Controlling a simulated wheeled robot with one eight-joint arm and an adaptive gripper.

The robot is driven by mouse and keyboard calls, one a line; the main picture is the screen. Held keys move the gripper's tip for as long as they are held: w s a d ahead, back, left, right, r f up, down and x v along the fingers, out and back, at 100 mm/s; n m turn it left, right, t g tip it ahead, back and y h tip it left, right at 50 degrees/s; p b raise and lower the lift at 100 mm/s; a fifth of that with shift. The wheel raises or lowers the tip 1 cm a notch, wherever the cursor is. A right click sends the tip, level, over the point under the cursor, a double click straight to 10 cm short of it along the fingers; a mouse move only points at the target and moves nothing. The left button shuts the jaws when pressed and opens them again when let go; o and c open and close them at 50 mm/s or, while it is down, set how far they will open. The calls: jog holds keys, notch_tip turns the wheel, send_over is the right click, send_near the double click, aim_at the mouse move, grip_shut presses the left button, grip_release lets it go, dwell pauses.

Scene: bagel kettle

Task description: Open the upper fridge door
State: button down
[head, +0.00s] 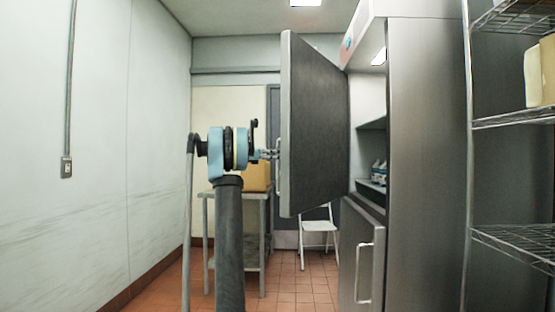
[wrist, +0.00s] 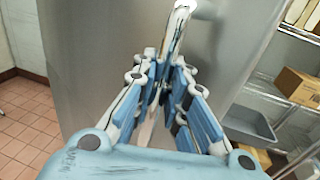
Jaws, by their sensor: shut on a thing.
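My gripper (head: 272,154) is at the door's far, outer side and is shut on the door handle (wrist: 180,28). In the wrist view my gripper (wrist: 168,75) has its fingers around the lower part of the upright handle, against the grey door face. The opened upper compartment shows a shelf (head: 372,186) with several small bottles (head: 379,172).
The lower fridge door (head: 362,250) is shut, with its own handle. A wire rack (head: 510,122) stands at the right. A metal table (head: 236,193) with a cardboard box (head: 257,177) and a white chair (head: 319,226) stand behind my arm.

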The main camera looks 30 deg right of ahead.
jog(key=shift+a, duration=0.15)
jog(key=c, duration=1.6)
grip_release()
jog(key=shift+s+a, duration=0.1)
jog(key=v, duration=1.1)
jog(key=shift+w+a, duration=0.25)
jog(key=shift+a, duration=0.1)
